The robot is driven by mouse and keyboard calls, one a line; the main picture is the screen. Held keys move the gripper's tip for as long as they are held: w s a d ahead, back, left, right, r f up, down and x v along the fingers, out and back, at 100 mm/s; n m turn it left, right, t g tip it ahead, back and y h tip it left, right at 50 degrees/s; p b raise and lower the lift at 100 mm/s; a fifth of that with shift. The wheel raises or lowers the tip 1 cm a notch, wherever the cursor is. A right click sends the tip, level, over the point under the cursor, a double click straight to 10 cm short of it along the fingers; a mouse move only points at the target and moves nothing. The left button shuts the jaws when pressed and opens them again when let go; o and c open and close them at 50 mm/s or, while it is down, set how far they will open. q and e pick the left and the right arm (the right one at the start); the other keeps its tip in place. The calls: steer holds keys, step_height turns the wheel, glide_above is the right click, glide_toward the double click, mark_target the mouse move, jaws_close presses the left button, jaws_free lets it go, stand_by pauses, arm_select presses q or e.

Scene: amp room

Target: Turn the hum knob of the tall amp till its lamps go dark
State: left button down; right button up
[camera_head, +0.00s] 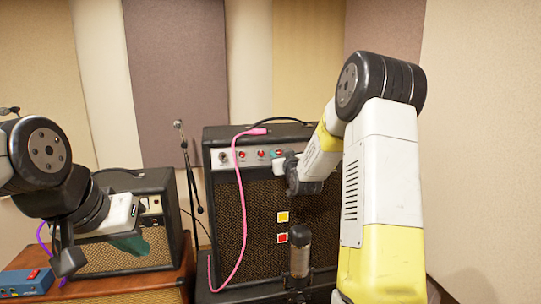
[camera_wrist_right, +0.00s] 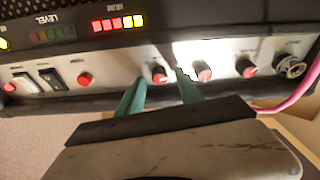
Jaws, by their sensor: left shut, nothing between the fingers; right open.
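The tall amp (camera_head: 262,215) stands in the middle of the head view, its knob panel along the top front. My right gripper (camera_wrist_right: 158,92) is open, its teal fingers at the panel on either side of a red-capped knob (camera_wrist_right: 158,74); contact cannot be told. That knob's label is not readable. In the right wrist view the panel appears upside down, with the HUM lamps (camera_wrist_right: 118,23) lit red and yellow. LEVEL lamps (camera_wrist_right: 53,34) beside them look dim. My left gripper (camera_head: 130,245) is shut and empty, in front of the small amp.
More knobs (camera_wrist_right: 203,71) and a jack socket with a pink cable (camera_wrist_right: 297,95) are beside the gripped spot. The pink cable hangs down the tall amp's front. The small amp (camera_head: 155,210), a microphone (camera_head: 299,252), a mic stand (camera_head: 190,165) and a blue box (camera_head: 27,281) stand nearby.

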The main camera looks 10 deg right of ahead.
steer(key=shift+c, duration=0.2)
jaws_close()
steer(key=m, duration=0.2)
steer(key=m+h, duration=0.1)
steer(key=m, duration=0.2)
steer(key=shift+h, duration=0.3)
steer(key=shift+o, duration=0.2)
jaws_free()
steer(key=shift+s, duration=0.1)
steer(key=s, duration=0.7)
steer(key=shift+s+a, duration=0.2)
steer(key=shift+s, duration=0.1)
